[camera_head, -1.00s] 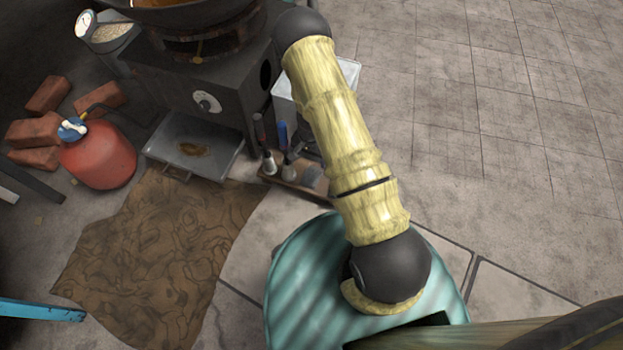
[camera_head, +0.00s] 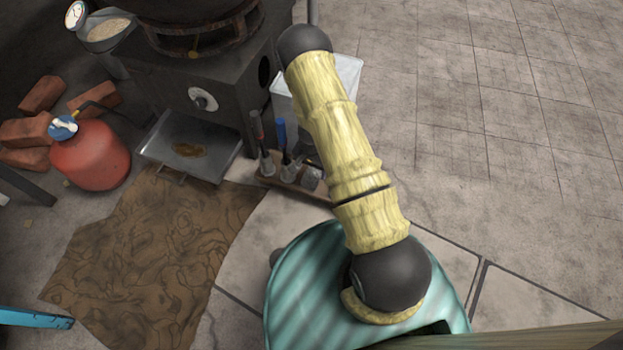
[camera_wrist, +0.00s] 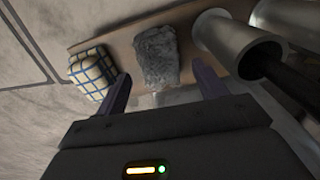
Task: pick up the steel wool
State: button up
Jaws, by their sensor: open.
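The steel wool (camera_wrist: 157,55) is a grey, fuzzy pad lying on a brown wooden tray (camera_wrist: 115,48) in the wrist view. My gripper (camera_wrist: 161,72) is open, with one dark finger on each side of the steel wool's near end. I cannot tell whether the fingers are level with it or above it. In the head view, the wooden tray (camera_head: 320,197) sits beside the stove, partly behind my arm. My gripper is hidden there.
A blue-checked sponge (camera_wrist: 92,72) lies close left of my gripper; metal containers (camera_wrist: 238,43) stand close right. In the head view are the stove (camera_head: 225,95), a white bin (camera_head: 345,75), a red canister (camera_head: 90,155) and a brown mat (camera_head: 150,255). The right floor is clear.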

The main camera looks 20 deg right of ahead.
aim_at(312, 174)
notch_tip(312, 174, down, 3)
jog(key=shift+s+f+b, duration=0.1)
jog(key=shift+b, duration=0.85)
jog(key=c, duration=0.9)
jog(key=shift+o, duration=0.2)
notch_tip(312, 174, up, 28)
jog(key=p, duration=1.5)
jog(key=shift+p, duration=0.3)
